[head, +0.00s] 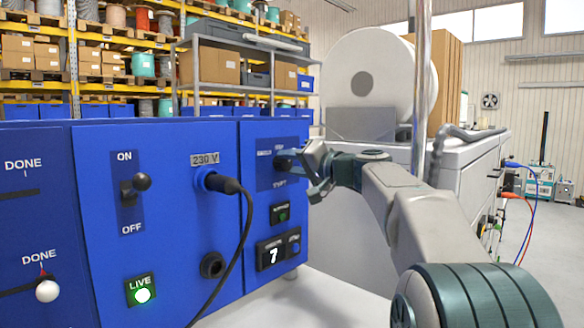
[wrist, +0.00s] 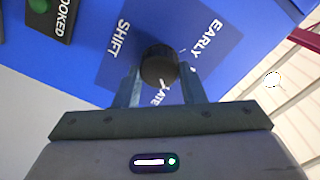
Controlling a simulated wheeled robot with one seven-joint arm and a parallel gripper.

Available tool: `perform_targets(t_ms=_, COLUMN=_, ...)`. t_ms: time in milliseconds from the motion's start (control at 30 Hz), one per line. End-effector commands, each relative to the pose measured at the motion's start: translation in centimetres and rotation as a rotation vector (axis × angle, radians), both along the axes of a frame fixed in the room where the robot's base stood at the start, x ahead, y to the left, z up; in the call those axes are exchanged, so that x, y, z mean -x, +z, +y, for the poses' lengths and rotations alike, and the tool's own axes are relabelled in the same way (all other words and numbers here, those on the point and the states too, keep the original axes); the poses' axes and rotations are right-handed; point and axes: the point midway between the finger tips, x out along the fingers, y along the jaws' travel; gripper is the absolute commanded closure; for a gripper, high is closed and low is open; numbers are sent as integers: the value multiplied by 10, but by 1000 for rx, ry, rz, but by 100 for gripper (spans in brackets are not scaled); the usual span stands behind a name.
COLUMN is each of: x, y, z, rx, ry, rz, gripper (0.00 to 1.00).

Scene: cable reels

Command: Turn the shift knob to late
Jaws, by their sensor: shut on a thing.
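The shift knob is a round black knob (head: 282,161) on a dark blue label plate on the right part of the blue panel. In the wrist view the knob (wrist: 158,62) sits between my two fingers.
Left of the knob are a black plug with cable (head: 228,186), an ON/OFF lever (head: 140,182) and a lit LIVE lamp (head: 142,295). Below the knob are a green button (head: 283,213) and a display reading 7 (head: 273,255). A grey machine (head: 350,240) stands behind my arm.

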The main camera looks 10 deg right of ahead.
Motion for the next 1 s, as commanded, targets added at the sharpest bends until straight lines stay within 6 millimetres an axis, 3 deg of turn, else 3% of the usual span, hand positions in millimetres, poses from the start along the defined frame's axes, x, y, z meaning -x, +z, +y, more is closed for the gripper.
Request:
perform_targets(t_ms=400, x=-1, y=-1, z=-1, rx=-210, ry=0, rz=155, gripper=86)
perform_targets(t_ms=1000, x=-1, y=-2, z=-1, rx=-269, ry=0, rz=198, gripper=86)
